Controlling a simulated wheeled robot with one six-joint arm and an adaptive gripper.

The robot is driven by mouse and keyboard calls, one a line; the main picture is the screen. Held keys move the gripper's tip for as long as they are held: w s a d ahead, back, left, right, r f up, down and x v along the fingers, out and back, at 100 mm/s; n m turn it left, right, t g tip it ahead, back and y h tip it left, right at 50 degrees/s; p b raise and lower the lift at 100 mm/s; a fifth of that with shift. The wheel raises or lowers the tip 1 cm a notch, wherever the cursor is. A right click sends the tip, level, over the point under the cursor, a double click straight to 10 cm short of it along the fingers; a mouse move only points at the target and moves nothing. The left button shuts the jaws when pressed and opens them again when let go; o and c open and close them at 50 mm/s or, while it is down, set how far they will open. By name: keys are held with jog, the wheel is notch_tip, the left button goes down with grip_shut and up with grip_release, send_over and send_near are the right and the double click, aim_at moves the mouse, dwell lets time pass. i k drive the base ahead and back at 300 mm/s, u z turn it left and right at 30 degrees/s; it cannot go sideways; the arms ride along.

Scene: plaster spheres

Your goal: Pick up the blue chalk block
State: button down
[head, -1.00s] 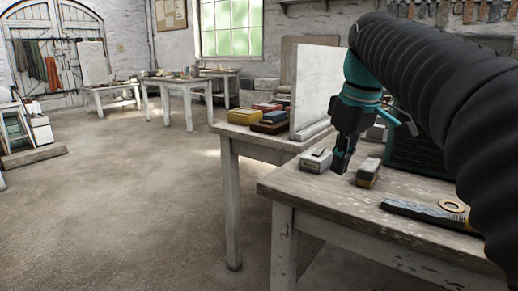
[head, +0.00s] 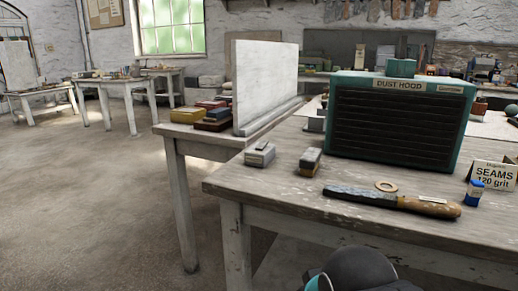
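A small blue block (head: 474,193) with a pale band stands near the right end of the worktable (head: 290,195), in front of a "SEAMS 120 grit" card. It looks like the blue chalk block. Its lower part is clear of other things. My gripper's fingers are not in view. Only a black and teal part of my arm shows at the bottom edge, below the table's front edge, well apart from the block.
A rasp-like tool (head: 392,201) with a wooden handle lies left of the block, with a tan ring (head: 386,186) behind it. The dust hood (head: 400,118) stands behind. Two small blocks, one grey (head: 260,154) and one tan-topped (head: 310,161), sit left. The card (head: 494,174) stands close behind.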

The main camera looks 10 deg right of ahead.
aim_at(475, 189)
jog(key=u, duration=0.25)
jog(key=k, duration=0.55)
jog(key=z, duration=1.45)
jog(key=i, duration=0.5)
